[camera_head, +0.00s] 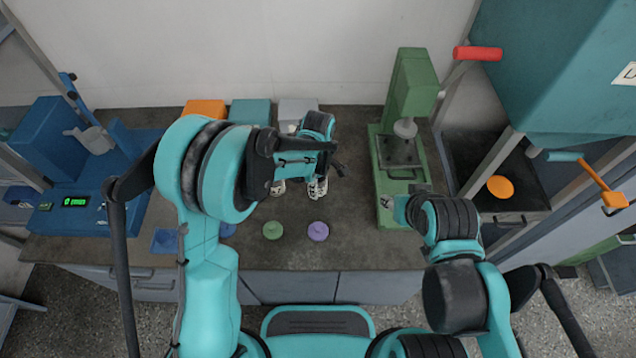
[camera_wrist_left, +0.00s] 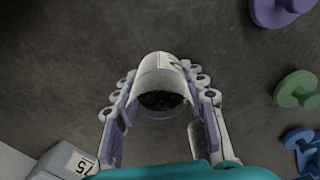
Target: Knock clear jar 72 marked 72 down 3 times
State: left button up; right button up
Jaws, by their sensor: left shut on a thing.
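In the left wrist view, a clear jar (camera_wrist_left: 160,82) with dark grains inside sits between the fingers of my left gripper (camera_wrist_left: 160,112). A white label with dark print shows on its side, but I cannot read the number. The gripper is shut on it. In the head view my left gripper (camera_head: 298,187) is low over the middle of the bench, and the jar is mostly hidden by my arm. I cannot tell whether the jar touches the bench. My right gripper (camera_head: 397,206) is beside the green press base, and its fingers are too small to read.
A green lid (camera_head: 272,230) and a purple lid (camera_head: 318,231) lie near the bench's front edge, with a blue lid (camera_wrist_left: 303,146) by them. A green press (camera_head: 412,85) stands right, a blue machine (camera_head: 48,140) left. Orange (camera_head: 204,108), teal (camera_head: 250,111) and grey boxes line the back.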

pick_arm(q)
jog(key=shift+s+f, duration=0.2)
jog(key=shift+s, duration=0.05)
grip_shut()
jog(key=shift+f, duration=0.1)
jog(key=r+p, duration=0.1)
jog(key=r, duration=0.1)
jog(key=r+p, duration=0.1)
jog(key=shift+w+r+p, duration=0.2)
jog(key=shift+w+p, duration=0.05)
jog(key=shift+p, duration=0.1)
jog(key=shift+s+r, duration=0.1)
jog(key=shift+r, duration=0.3)
jog(key=shift+f, duration=0.1)
